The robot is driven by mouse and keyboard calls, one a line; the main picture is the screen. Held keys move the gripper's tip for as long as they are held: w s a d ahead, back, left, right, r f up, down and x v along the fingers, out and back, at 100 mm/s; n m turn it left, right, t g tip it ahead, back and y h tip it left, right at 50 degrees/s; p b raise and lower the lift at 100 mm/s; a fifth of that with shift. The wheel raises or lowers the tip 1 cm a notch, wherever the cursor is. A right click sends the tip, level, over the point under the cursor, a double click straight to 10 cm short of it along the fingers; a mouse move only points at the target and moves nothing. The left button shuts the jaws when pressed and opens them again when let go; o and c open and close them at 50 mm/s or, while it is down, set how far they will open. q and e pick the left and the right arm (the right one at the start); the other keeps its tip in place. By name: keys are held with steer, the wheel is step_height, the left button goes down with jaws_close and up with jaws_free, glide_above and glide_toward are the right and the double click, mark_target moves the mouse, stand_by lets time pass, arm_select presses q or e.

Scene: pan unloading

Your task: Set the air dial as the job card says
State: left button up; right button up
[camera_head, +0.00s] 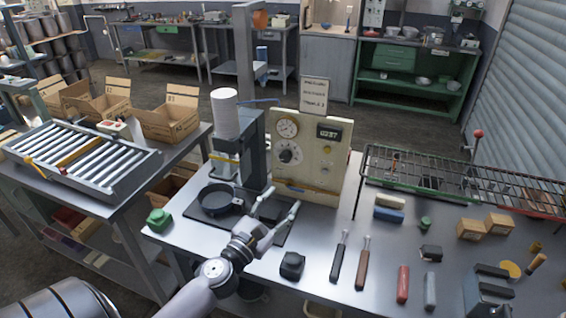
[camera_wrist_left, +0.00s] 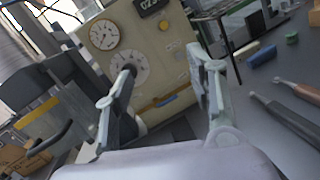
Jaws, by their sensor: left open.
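A cream panel (camera_head: 325,165) stands on the bench with a round gauge (camera_head: 287,128), a black dial knob (camera_head: 289,154) on a white scale, and a dark display (camera_head: 328,132) reading about 0237. A job card (camera_head: 313,95) stands above the panel; its small lettering is not legible to me. My left gripper (camera_head: 284,199) is open and empty in front of and below the panel. In the left wrist view the gripper (camera_wrist_left: 165,65) faces the panel, and its left finger overlaps the dial scale (camera_wrist_left: 128,60), partly hiding the knob. I cannot tell whether they touch. My right gripper is out of view.
A black pan (camera_head: 221,199) sits under the press (camera_head: 254,145) left of the panel. A wire rack (camera_head: 470,183) stands to the right.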

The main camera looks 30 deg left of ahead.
arm_select(q)
steer(key=a+f+n+g+y, duration=0.2)
steer(key=a+f+n+y, duration=0.15)
steer(key=a+n, duration=0.35)
steer(key=p, duration=0.1)
glide_toward(284, 160)
steer(key=shift+y, duration=0.25)
steer(key=x, duration=0.8)
steer(key=shift+w+d, duration=0.1)
steer(key=shift+w, duration=0.3)
steer(key=shift+c, duration=0.5)
steer(key=c, duration=1)
